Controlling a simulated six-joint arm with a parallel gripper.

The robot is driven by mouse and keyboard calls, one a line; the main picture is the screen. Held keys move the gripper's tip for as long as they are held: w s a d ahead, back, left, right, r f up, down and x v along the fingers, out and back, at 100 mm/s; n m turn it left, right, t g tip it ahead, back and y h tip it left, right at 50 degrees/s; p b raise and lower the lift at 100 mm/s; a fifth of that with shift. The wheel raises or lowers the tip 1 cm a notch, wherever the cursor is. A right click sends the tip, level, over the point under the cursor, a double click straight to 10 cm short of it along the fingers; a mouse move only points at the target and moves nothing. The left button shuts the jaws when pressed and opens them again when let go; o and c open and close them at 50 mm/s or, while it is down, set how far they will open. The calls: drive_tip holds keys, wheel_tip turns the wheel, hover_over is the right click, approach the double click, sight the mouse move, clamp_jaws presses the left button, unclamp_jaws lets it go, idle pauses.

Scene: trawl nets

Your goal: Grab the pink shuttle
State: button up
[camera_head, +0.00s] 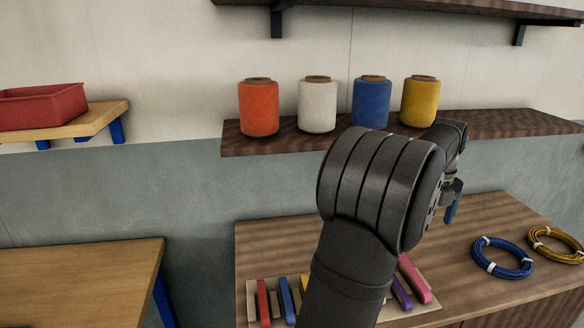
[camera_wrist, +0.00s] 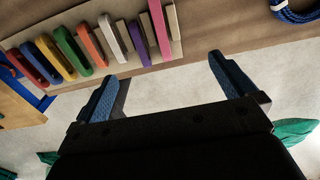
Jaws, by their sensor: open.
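The pink shuttle (camera_head: 416,281) lies at the right end of a row of coloured shuttles on a pale rack on the wooden bench. It also shows near the top middle of the wrist view (camera_wrist: 159,27), beside the purple shuttle (camera_wrist: 138,42). My gripper (camera_wrist: 165,75) is open and empty, its blue fingers apart. In the wrist view the pink shuttle is beyond the fingertips, not between them. In the head view my gripper (camera_head: 452,208) is partly hidden by my arm, above the bench and right of the rack. My arm hides the row's middle.
Blue (camera_head: 502,257) and yellow (camera_head: 556,245) rope coils lie on the bench at right. Several thread spools stand on a wall shelf (camera_head: 285,143) behind my arm. A red tray (camera_head: 42,106) sits on a shelf at left. Bare bench lies between the rack and the coils.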

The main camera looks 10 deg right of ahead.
idle(0.4)
drive_tip(key=c, duration=1.2)
hover_over(415, 275)
drive_tip(key=f, duration=1.2)
drive_tip(key=shift+s+f, duration=0.3)
drive_tip(key=shift+w+f, duration=0.2)
drive_tip(key=shift+f, duration=2.5)
